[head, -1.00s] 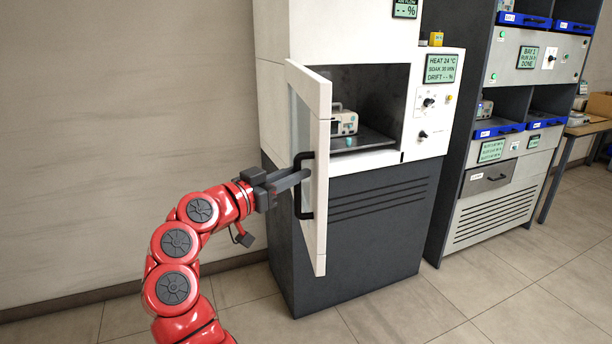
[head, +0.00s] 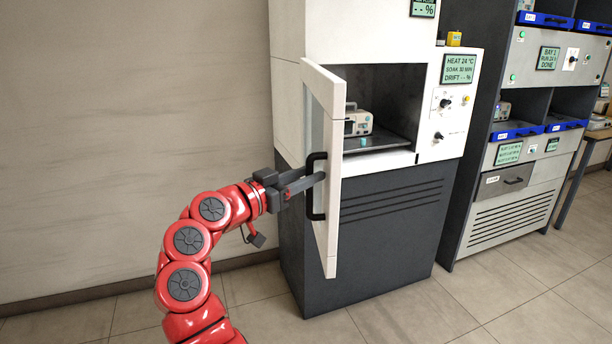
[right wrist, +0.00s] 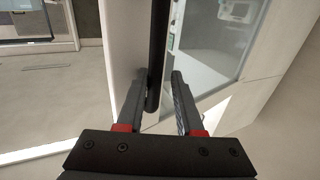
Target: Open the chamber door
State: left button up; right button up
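The chamber door (head: 335,190) is a white panel with a glass pane, standing wide open on the left side of the chamber (head: 385,90). A black bar handle (head: 316,212) is on its outer face; it also shows in the right wrist view (right wrist: 158,50). My right gripper (head: 318,181) is at this handle. In the right wrist view my right gripper's fingers (right wrist: 160,78) are apart, with the bar between them, closer to the left finger. Contact is hard to tell. My left gripper is out of view.
Inside the chamber a beige instrument (head: 372,121) and a small teal item (head: 363,142) stand on a dark shelf (head: 390,141). A control panel (head: 445,105) is at the chamber's right. A dark rack (head: 510,205) stands further right. Tiled floor (head: 400,315) in front is clear.

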jog(key=shift+s, duration=0.1)
jog(key=v, duration=1.7)
jog(key=shift+s+a, duration=0.1)
